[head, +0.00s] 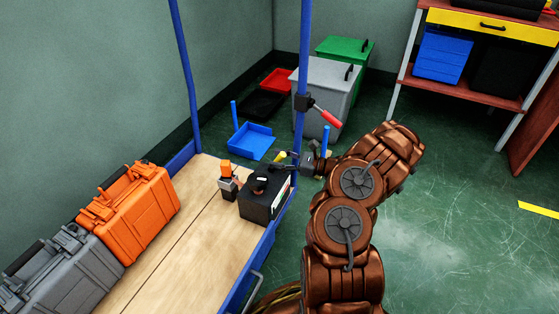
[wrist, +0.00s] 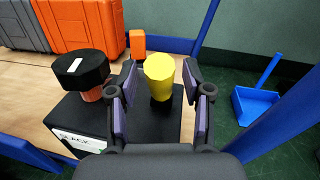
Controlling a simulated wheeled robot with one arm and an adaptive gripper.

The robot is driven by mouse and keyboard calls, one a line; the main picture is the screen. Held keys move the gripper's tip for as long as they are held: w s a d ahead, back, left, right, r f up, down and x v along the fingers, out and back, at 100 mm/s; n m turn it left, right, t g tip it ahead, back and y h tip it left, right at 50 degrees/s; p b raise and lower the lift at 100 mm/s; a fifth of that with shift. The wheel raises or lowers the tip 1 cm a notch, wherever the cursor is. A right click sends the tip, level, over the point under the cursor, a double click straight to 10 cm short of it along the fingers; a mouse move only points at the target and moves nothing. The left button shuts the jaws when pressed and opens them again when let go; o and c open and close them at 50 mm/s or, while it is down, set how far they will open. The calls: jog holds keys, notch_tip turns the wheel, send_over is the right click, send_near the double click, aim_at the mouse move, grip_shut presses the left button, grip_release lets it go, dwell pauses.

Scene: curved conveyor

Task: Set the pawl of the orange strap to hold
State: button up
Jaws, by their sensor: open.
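A black box (head: 258,208) stands on the cart's wooden bed and fills the lower middle of the wrist view (wrist: 70,115). On its top are a black knob with a white mark (wrist: 82,70) on an orange-brown stem and a yellow knob (wrist: 159,78). A white label (wrist: 78,143) on its side carries partly cut-off lettering, perhaps "SLACK". My gripper (wrist: 160,72) is open, its fingers on either side of the yellow knob with visible gaps. In the head view my gripper (head: 290,160) is over the box's far end. I cannot make out an orange strap.
A small orange-topped piece (head: 228,170) stands beside the box. An orange case (head: 130,215) and a grey case (head: 65,275) stand on the bed. Blue posts rise close by, one with a red-handled lever (head: 326,116). A blue tray (head: 250,140) lies on the floor beyond.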

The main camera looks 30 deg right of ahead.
grip_shut()
dwell(0.3)
dwell(0.3)
